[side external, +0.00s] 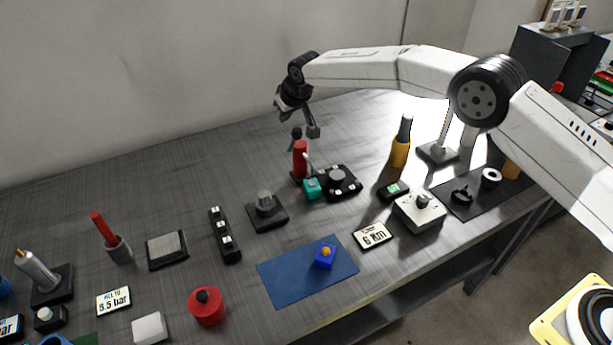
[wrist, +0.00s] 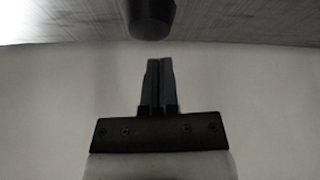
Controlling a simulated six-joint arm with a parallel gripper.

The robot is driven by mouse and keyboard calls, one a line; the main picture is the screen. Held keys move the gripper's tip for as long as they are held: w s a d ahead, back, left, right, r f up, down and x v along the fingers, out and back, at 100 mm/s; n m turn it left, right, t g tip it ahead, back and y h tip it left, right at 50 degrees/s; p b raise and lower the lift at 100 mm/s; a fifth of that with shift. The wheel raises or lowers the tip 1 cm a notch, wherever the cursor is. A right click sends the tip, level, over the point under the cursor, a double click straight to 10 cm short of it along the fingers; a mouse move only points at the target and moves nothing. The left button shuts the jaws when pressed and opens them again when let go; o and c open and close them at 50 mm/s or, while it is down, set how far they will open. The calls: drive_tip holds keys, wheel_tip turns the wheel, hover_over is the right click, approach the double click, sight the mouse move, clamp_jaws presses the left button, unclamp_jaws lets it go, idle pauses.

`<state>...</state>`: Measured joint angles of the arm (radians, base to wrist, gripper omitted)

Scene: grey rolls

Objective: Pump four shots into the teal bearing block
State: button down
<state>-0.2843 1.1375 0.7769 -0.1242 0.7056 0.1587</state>
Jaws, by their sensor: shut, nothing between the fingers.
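The teal bearing block (side external: 312,190) sits on the grey bench in the side view, right at the foot of a red upright pump (side external: 300,160). The pump has a black knob (side external: 296,134) on top. My gripper (side external: 313,132) is above and beside that knob, pointing down. In the wrist view my gripper (wrist: 160,62) is shut and empty, with a dark round end, likely the knob (wrist: 152,18), just beyond the fingertips. I cannot tell whether they touch. The teal block is not visible in the wrist view.
A black fixture (side external: 339,181) stands close right of the teal block. A yellow bottle (side external: 401,146) is farther right. A blue mat (side external: 290,285) with a blue block (side external: 325,256) lies in front. A grey domed part (side external: 265,204) is on a black base at left.

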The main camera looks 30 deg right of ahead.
drive_tip(key=shift+s+d+f, duration=0.15)
drive_tip(key=shift+s, duration=0.5)
drive_tip(key=shift+s+d+f, duration=0.1)
drive_tip(key=shift+s, duration=0.55)
